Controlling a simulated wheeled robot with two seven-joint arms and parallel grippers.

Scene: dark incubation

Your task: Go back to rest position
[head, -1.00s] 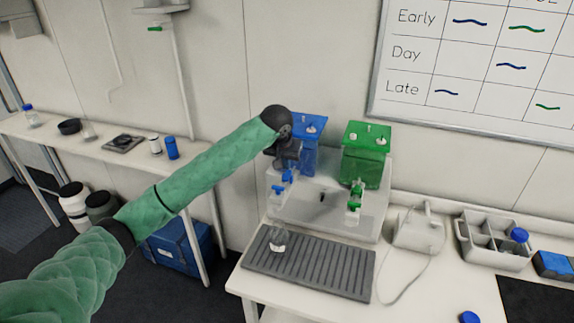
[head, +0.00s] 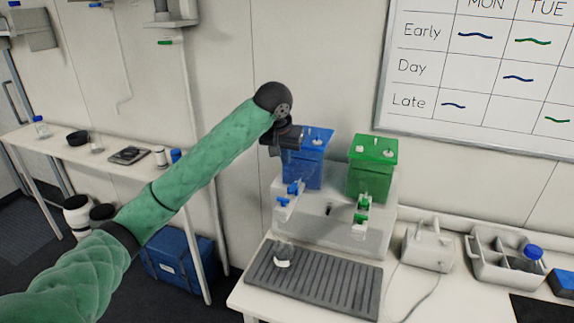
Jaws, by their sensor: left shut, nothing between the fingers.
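My left arm comes in from the left in its green sleeve. My left gripper (head: 286,137) is at the arm's dark end, just left of and in front of the blue tank (head: 308,160). It is shut with nothing in it, and I cannot tell whether it touches the tank. The green tank (head: 372,168) stands to the right on the same pale dispenser stand (head: 335,225). A small clear flask (head: 283,256) stands on the grey ribbed drip tray (head: 312,282), below the blue tap (head: 289,190). My right gripper is not in view.
A white device (head: 428,248) with a cable stands right of the drip tray. A grey divided caddy (head: 490,262) is beyond it, with a blue-capped bottle (head: 525,258). A side bench (head: 55,150) runs along the wall at left, a blue box (head: 175,258) beneath it.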

